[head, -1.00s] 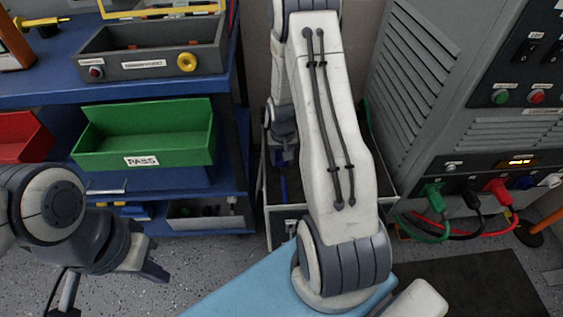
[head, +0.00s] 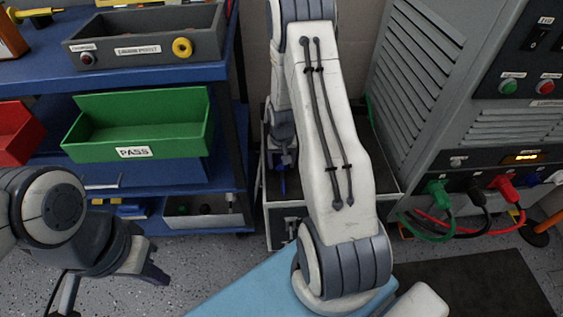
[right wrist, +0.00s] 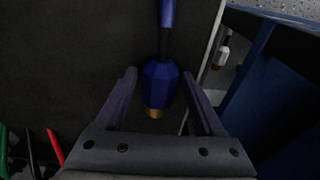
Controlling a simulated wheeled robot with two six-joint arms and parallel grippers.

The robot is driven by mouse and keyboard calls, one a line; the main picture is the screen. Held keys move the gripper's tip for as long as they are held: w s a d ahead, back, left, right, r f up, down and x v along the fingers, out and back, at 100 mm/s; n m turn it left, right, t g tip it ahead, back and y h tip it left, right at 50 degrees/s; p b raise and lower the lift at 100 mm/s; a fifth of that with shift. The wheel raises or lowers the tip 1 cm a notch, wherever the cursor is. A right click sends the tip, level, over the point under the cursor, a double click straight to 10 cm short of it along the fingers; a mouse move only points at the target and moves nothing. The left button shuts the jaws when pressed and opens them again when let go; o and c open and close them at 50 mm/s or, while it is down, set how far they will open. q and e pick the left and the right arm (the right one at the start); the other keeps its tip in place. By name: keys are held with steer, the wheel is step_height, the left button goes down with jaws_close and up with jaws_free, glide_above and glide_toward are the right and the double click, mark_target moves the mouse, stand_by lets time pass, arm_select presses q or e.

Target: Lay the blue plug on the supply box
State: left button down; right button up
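The blue plug (right wrist: 160,84) shows in the right wrist view between the fingers of my right gripper (right wrist: 160,78), with its brass tip toward the gripper and its cable running away. A gap shows on each side of the plug, so the fingers look open around it. A dark flat surface is behind the plug; whether the plug touches it I cannot tell. In the head view my right gripper (head: 283,160) is over the dark top of a grey box (head: 290,214), likely the supply box, with a strip of blue below it. My left gripper (head: 150,266) hangs empty and open at lower left.
A blue bench (head: 215,72) with a green PASS bin (head: 135,135) and a red bin (head: 15,135) stands left of the box. A grey cabinet (head: 425,95) with green, black and red plugs stands right. My right arm hides part of the box.

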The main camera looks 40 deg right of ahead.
steer(key=shift+o, duration=0.4)
steer(key=shift+r, duration=0.35)
step_height(320, 180, up, 10)
steer(key=s+p, duration=0.1)
steer(key=p, duration=0.2)
steer(key=shift+a+f+p, duration=0.15)
steer(key=shift+a+p, duration=0.2)
steer(key=shift+s, duration=0.15)
